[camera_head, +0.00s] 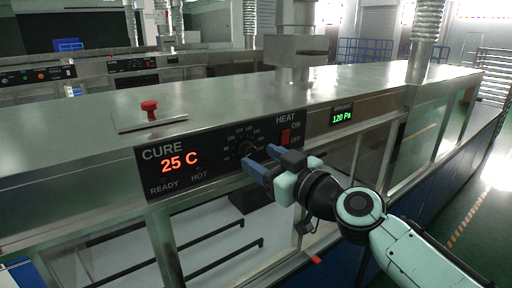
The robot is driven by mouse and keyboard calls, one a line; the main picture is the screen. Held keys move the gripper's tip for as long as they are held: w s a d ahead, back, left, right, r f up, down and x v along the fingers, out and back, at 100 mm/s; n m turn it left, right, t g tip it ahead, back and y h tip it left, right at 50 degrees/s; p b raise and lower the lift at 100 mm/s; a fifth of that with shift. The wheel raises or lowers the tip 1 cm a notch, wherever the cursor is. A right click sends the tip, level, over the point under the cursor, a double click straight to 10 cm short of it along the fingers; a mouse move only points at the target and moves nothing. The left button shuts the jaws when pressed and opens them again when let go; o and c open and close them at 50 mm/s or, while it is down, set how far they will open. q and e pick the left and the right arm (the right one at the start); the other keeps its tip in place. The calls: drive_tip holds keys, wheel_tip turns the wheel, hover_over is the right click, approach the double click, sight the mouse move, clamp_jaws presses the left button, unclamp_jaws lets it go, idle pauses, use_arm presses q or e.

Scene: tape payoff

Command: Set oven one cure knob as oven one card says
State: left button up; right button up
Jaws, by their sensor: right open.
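The cure panel (168,184) is black, on the front of the steel oven. It is labelled CURE and its orange display (179,162) reads 25 C. READY and HOT labels sit below the display. The dark cure knob (246,149) is ringed by a numbered scale and partly hidden by my fingers; I cannot tell its setting. My right gripper (257,157) is open, its blue fingertips close to the knob; I cannot tell whether they touch it. No readable oven one card shows. My left gripper is not in view.
A red HEAT switch (286,136) marked ON and OFF is just right of the knob. A green display (342,117) reads 120 Pa. A red mushroom button (149,109) stands on the steel top. More panels (132,64) stand behind.

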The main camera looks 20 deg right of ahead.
sight(252, 153)
drive_tip(key=shift+p+x, duration=0.35)
drive_tip(key=shift+x, duration=1.2)
drive_tip(key=shift+c, duration=0.4)
drive_tip(key=c, duration=1)
